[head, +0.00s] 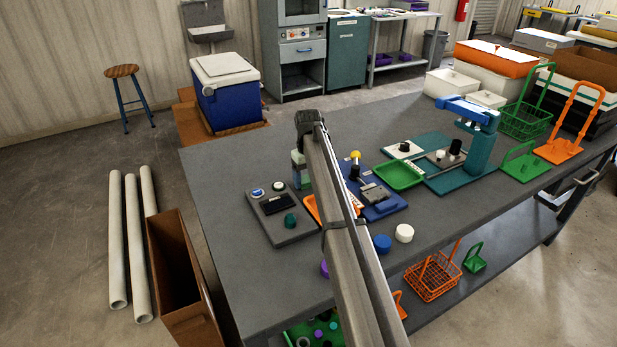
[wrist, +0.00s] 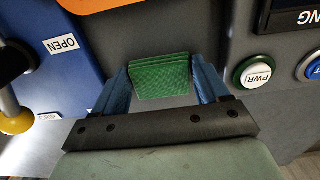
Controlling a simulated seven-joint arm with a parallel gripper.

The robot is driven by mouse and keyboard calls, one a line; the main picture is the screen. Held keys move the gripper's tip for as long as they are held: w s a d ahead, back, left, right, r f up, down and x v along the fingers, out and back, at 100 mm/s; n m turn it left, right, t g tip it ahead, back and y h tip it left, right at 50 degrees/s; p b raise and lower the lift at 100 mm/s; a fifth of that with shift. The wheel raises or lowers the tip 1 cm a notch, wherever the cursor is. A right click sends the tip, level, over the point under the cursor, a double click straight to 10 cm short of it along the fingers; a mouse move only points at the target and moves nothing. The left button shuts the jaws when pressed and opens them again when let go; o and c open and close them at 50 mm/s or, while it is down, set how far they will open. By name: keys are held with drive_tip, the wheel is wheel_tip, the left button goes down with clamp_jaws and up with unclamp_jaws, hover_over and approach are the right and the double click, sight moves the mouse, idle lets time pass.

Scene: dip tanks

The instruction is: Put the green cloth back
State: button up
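The green cloth (wrist: 161,77) shows in the wrist view as a folded, layered rectangle between my fingertips. My gripper (wrist: 161,68) has its two blue fingers apart, one at each side edge of the cloth. The fingers look close to both edges, but I cannot tell whether they press on it or whether the cloth rests on the surface below. In the head view my arm reaches over the table, and my gripper (head: 299,182) is low and mostly behind it. The cloth cannot be made out there.
An orange item (wrist: 100,4) is at the top edge. In the head view, the grey table (head: 225,185) is bare at its left end.

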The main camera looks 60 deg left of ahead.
sight(308, 180)
drive_tip(key=o, duration=0.4)
drive_tip(key=shift+o, duration=0.2)
drive_tip(key=shift+r, duration=0.1)
wheel_tip(308, 180, up, 12)
idle(0.4)
drive_tip(key=shift+r, duration=0.1)
